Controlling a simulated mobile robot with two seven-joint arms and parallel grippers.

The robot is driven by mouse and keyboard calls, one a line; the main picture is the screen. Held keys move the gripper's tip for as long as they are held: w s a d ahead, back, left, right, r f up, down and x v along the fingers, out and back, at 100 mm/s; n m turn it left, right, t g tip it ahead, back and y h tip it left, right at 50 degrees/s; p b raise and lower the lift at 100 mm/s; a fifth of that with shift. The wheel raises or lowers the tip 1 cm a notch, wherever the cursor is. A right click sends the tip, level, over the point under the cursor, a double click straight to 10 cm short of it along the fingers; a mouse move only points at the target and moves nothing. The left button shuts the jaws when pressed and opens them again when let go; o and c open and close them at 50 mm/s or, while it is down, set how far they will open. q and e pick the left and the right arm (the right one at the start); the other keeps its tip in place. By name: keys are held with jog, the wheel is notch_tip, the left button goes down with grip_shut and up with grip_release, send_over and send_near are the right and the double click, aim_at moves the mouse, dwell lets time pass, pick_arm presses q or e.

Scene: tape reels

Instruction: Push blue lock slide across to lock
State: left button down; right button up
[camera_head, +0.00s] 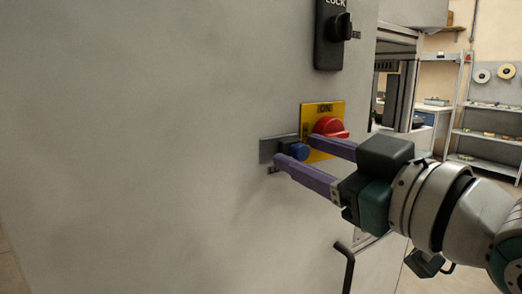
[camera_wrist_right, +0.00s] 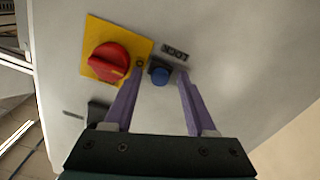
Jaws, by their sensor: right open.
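The blue lock slide (camera_head: 299,151) sits on a small grey metal plate (camera_head: 268,149) on the cabinet face, beside a yellow plate (camera_head: 340,109) with a red rotary knob (camera_head: 329,127). In the right wrist view the blue slide (camera_wrist_right: 159,75) lies between the fingertips, below a small dark label (camera_wrist_right: 175,52). My right gripper (camera_head: 292,149) is open, its two purple fingers reaching to either side of the blue slide. I cannot tell whether a finger touches it. The red knob (camera_wrist_right: 108,62) is left of the fingers in the wrist view. My left gripper is not in view.
A black lock switch (camera_head: 331,35) labelled LOCK is above on the grey cabinet (camera_head: 150,150). A black handle (camera_head: 347,268) juts out below the right gripper. Shelves (camera_head: 490,135) with reels stand at the far right. The cabinet face to the left is bare.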

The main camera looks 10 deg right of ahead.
grip_shut()
dwell(0.5)
